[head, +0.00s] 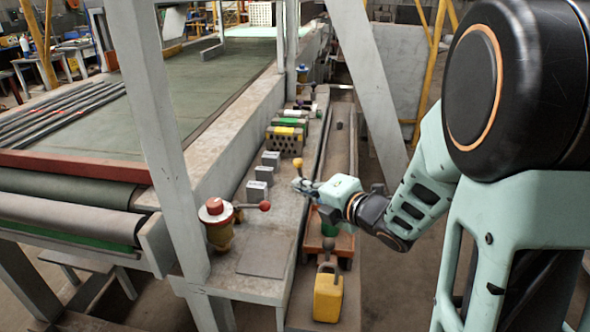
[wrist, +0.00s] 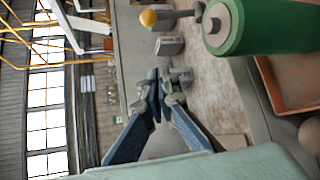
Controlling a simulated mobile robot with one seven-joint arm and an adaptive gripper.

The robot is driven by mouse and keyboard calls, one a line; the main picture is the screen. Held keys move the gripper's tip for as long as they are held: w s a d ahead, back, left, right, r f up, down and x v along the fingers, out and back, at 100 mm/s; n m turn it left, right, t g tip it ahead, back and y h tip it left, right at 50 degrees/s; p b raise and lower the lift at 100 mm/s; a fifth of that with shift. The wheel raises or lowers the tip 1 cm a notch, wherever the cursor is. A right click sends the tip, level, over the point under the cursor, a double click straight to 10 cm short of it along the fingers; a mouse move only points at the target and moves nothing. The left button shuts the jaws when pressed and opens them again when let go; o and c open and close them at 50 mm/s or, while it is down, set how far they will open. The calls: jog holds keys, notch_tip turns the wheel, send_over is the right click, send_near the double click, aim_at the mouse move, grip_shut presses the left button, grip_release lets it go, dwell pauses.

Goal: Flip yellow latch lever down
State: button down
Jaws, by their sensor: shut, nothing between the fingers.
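The yellow latch lever is a yellow ball knob (head: 298,163) on a short stem, standing up along the grey bench in the head view. My gripper hides the lever's base in the head view.
Small grey blocks (head: 264,174) stand on the bench left of my gripper. A red-capped valve (head: 214,210) has a red-knobbed lever (head: 264,205). A yellow canister (head: 328,297) stands below my arm. A grey post (head: 158,130) rises left.

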aim_at(301, 174)
jog(key=shift+w, duration=0.1)
jog(key=x, duration=0.9)
jog(key=shift+w+a+f, duration=0.1)
jog(key=shift+w+a, duration=0.1)
jog(key=shift+w+d+r+p, duration=0.2)
jog(key=shift+w+d+r, duration=0.05)
jog(key=shift+d, duration=0.3)
jog(key=shift+w+d+r+p, duration=0.2)
jog(key=shift+w+d+p, duration=0.05)
jog(key=shift+d, duration=0.35)
jog(key=shift+w+d+r+p, duration=0.2)
jog(key=shift+w+d+r, duration=0.05)
jog(key=shift+d, duration=0.3)
jog(key=shift+s+d+b, duration=0.1)
jog(key=shift+d+b, duration=0.45)
jog(key=shift+b, duration=0.2)
jog(key=shift+s+d+b, duration=0.15)
jog(key=shift+d+b, duration=0.85)
jog(key=shift+b, duration=0.25)
jog(key=shift+s+d+f+b, duration=0.1)
jog(key=shift+d+f+b, duration=0.05)
jog(key=shift+d+b, duration=0.45)
jog(key=shift+s+d+f+b, duration=0.1)
jog(key=shift+s+d+b, duration=0.05)
jog(key=shift+d+b, duration=0.4)
jog(key=shift+r, duration=0.1)
